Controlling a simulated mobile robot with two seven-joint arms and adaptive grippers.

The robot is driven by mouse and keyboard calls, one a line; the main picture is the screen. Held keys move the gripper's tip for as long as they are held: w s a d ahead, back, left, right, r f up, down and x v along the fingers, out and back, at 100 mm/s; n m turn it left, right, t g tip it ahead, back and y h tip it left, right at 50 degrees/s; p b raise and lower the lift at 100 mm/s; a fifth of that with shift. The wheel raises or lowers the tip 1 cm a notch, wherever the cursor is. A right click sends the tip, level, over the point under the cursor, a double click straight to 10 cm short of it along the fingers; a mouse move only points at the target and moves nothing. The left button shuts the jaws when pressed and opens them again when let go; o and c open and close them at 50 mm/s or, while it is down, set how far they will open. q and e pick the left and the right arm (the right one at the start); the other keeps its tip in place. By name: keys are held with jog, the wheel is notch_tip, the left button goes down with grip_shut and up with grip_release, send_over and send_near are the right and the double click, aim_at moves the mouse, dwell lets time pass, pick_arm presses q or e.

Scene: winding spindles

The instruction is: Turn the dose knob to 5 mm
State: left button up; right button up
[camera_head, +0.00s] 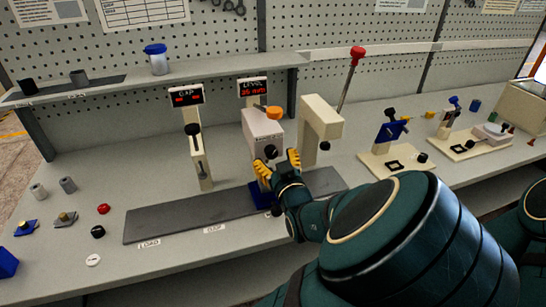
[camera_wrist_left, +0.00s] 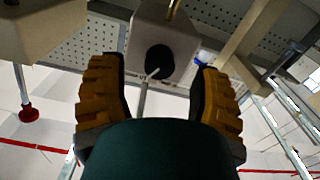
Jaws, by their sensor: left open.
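The dose knob (camera_head: 271,151) is a small black knob on the front of a pale dispenser box (camera_head: 262,127). In the left wrist view the knob (camera_wrist_left: 159,60) is round and black, with a thin light pointer line. My left gripper (camera_head: 278,163) is open in front of the dispenser, its yellow fingers spread. In the wrist view one finger is on each side of the knob, with gaps to both. The display (camera_head: 252,88) above the box is headed LEVEL and shows red digits too small to read surely. My right gripper is out of view.
A post with a GAP display (camera_head: 187,97) stands left of the dispenser, and a beige press (camera_head: 318,125) with a red-tipped lever stands close on the right. A dark grey mat (camera_head: 165,222) lies in front. Small parts lie at left; fixtures (camera_head: 390,160) stand at right.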

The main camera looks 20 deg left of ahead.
pick_arm(q)
jog(key=shift+x, duration=1.2)
grip_shut()
